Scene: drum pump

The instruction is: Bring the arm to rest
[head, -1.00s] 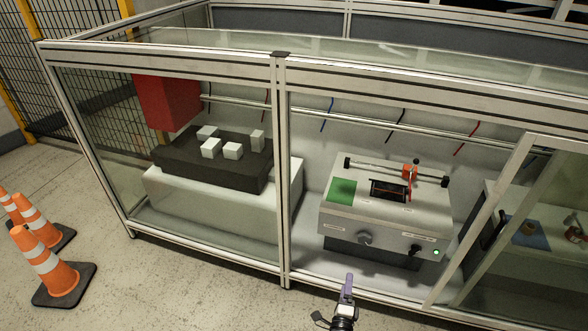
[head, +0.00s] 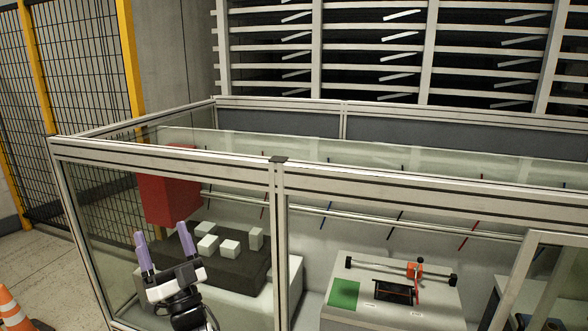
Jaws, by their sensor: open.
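My gripper (head: 164,244) is in the lower left of the head view. Its two purple fingers point up and stand wide apart, with nothing between them. It appears in front of the glass panel of a framed enclosure (head: 170,163). Behind it, inside the enclosure, a dark block (head: 240,268) bears several white cubes (head: 229,248). The lower part of my arm is cut off by the bottom edge of the picture.
Inside the enclosure are a red box (head: 168,187) and a grey bench unit (head: 385,318) with a green patch and an orange-red part. An orange cone (head: 12,309) stands on the floor at the left. A wire fence (head: 80,90) rises behind.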

